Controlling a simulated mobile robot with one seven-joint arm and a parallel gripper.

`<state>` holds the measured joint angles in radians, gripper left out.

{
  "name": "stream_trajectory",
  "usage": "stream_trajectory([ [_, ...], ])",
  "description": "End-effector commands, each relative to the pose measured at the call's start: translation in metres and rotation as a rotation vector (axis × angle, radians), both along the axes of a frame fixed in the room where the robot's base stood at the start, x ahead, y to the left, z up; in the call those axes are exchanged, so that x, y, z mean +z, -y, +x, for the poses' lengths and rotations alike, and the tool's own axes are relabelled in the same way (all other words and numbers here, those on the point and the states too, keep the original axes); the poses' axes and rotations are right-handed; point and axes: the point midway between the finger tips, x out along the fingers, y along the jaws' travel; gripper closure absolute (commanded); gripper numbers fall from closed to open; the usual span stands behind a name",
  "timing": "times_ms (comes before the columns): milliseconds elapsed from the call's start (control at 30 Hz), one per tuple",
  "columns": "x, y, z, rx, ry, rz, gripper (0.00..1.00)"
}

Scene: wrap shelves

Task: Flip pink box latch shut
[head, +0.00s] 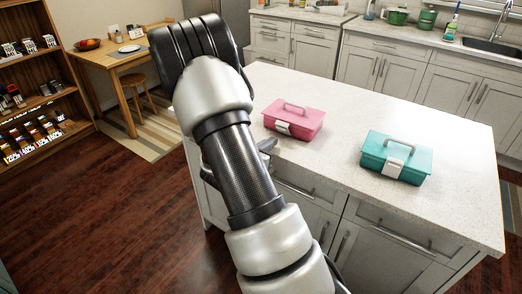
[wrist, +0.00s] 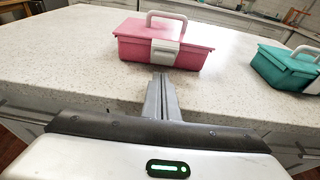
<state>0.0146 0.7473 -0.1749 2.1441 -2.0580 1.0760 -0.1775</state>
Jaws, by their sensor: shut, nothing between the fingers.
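The pink box (head: 294,119) stands upright on the white counter, its lid down and a pale handle on top. Its white latch (head: 282,128) is on the front face; in the wrist view the latch (wrist: 164,52) lies over the seam between lid and body, but I cannot tell whether it is fastened. My gripper (wrist: 162,78) is shut and empty, its fingertips pointing at the box just in front of and below the latch. A small gap seems to remain. In the head view my arm hides most of the gripper (head: 268,146).
A teal box (head: 396,158) with a white latch stands to the right on the same counter (head: 440,115). The counter's front edge runs below my gripper, with drawers and handles under it. The counter between the boxes is clear.

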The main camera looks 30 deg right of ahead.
Motion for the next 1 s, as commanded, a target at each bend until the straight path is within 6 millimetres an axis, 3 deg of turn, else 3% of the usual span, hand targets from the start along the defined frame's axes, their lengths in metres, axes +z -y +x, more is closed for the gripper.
stream_trajectory([
  [267, 0.016, 0.021, 0.01, 0.001, 0.004, 0.001, 1.0],
  [1000, 0.023, 0.024, 0.012, 0.001, -0.022, 0.057, 1.0],
])
